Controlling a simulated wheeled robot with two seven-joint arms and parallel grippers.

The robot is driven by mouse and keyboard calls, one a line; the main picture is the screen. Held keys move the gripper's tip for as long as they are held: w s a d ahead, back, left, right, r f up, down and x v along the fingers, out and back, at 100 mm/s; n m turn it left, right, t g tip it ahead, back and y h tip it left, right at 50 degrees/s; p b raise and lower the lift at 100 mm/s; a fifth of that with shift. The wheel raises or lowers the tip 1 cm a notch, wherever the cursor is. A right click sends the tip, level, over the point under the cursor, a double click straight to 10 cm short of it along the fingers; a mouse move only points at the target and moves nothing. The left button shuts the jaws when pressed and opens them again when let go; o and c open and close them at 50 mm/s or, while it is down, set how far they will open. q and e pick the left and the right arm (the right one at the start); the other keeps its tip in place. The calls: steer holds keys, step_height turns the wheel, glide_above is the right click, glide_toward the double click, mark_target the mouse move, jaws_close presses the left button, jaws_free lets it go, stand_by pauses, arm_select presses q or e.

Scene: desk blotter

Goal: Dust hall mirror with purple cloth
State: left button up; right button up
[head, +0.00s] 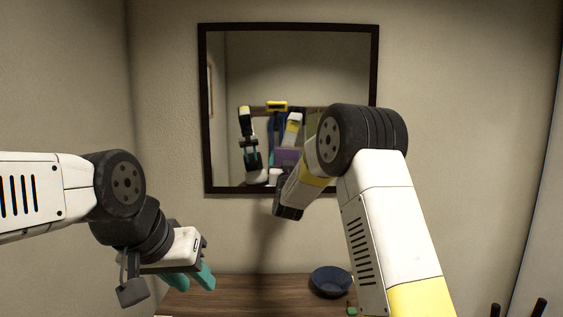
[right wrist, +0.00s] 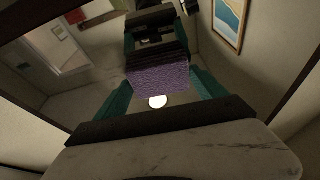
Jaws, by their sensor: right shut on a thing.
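The hall mirror (head: 270,65) hangs on the wall in a dark frame, upright, at the centre of the head view. My right arm reaches up in front of its lower right part. In the head view the right fingers and the cloth are hidden behind that arm, but a purple patch shows in the reflection. In the right wrist view my right gripper (right wrist: 160,88) is shut on the purple cloth (right wrist: 158,76), facing the glass. I cannot tell whether the cloth touches it. My left gripper (head: 193,280) is open and empty, low on the left, away from the mirror.
A brown wooden tabletop (head: 240,287) lies below the mirror. A dark blue bowl (head: 330,281) stands on it, with a small green item (head: 351,310) nearby. A side wall (head: 60,90) rises on the left. The wall around the mirror is bare.

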mark_target(276, 158)
steer(key=shift+w+d, duration=0.1)
steer(key=shift+d, duration=5.2)
steer(key=shift+a, duration=7.15)
steer(key=shift+s+a, duration=0.1)
steer(key=shift+s, duration=2.8)
steer(key=shift+s, duration=0.1)
steer(key=shift+s, duration=1.4)
